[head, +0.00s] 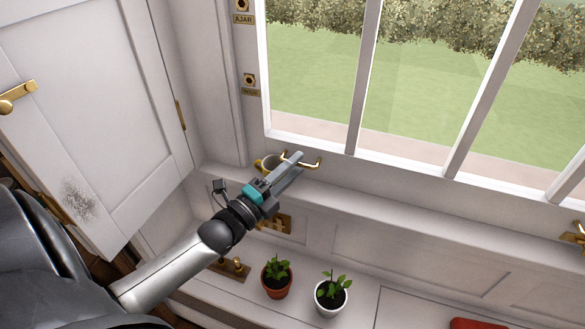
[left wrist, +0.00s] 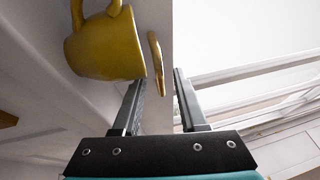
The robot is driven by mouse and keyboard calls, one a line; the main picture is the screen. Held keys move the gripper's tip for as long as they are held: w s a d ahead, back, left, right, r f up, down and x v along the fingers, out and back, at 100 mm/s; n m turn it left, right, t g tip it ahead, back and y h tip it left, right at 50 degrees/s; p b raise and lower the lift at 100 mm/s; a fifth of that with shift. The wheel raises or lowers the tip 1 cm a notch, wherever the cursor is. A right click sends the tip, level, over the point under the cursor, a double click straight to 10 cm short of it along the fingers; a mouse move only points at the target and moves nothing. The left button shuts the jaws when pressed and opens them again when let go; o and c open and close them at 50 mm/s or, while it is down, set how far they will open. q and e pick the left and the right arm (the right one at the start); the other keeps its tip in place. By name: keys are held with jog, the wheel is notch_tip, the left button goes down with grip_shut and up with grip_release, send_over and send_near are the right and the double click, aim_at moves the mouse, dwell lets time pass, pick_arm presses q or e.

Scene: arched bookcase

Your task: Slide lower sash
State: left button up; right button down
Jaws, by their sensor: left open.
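The lower sash (head: 400,170) is a white multi-pane window frame with its bottom rail just above the sill. A brass handle (head: 318,164) is on the rail near its left end. My left gripper (head: 296,162) reaches up to this handle and partly covers it. In the left wrist view the gripper (left wrist: 160,82) is open, and a curved brass piece (left wrist: 158,64) shows between its fingertips. The fingers are not closed on it; contact is unclear. My right gripper is not in view.
A yellow mug (head: 261,164) stands on the sill close left of my gripper; it looms large in the left wrist view (left wrist: 105,48). Two potted plants (head: 277,283) (head: 331,300) stand below. A white cabinet door (head: 130,90) is at left. The sill (head: 430,225) is clear to the right.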

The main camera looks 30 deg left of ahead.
pick_arm(q)
jog(key=shift+c, duration=0.3)
grip_shut()
dwell(1.0)
